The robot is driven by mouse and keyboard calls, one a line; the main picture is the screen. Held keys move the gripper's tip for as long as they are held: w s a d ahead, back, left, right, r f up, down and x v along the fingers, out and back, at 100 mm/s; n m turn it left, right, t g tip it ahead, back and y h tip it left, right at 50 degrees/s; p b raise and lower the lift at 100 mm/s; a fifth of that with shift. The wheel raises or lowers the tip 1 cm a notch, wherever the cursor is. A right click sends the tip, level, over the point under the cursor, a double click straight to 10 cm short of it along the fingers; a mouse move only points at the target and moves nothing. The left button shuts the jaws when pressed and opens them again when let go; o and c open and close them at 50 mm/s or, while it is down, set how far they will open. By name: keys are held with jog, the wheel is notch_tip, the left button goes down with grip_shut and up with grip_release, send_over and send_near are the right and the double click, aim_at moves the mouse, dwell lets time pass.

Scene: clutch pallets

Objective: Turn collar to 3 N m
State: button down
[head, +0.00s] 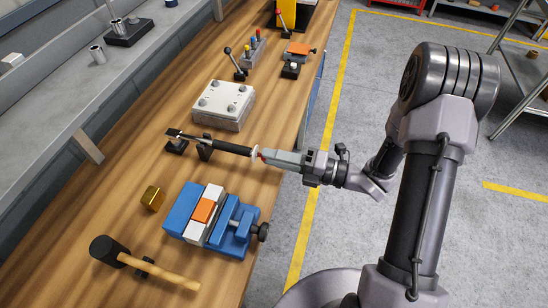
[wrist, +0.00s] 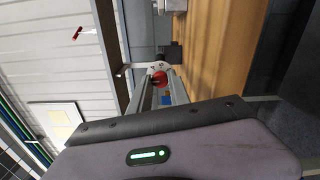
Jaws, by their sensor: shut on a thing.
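A torque wrench with a black handle (head: 232,148) lies across dark stands (head: 205,152) on the bench. Its metal head (head: 180,134) points to the left. At the handle's right end are a pale ring (head: 254,152) and a small red collar (head: 261,155). My gripper (head: 264,156) reaches in from the right and is shut on the red collar, in line with the handle. In the wrist view the round red collar (wrist: 159,77) sits between the fingertips (wrist: 158,82). The scale marks are too small to read, and the fingers partly hide the collar.
A blue vise (head: 233,232) stands in front of the wrench, with a brass block (head: 152,197) and a mallet (head: 110,250) to its left. A pale plate block (head: 222,103) and levers (head: 240,74) are behind. The grey shelf (head: 60,90) borders the left.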

dwell(0.3)
jog(key=c, duration=1.2)
grip_release()
jog(key=shift+c, duration=0.2)
jog(key=p+v, duration=0.3)
jog(key=v, duration=1.4)
jog(key=shift+d+p, duration=0.2)
jog(key=shift+p, duration=0.1)
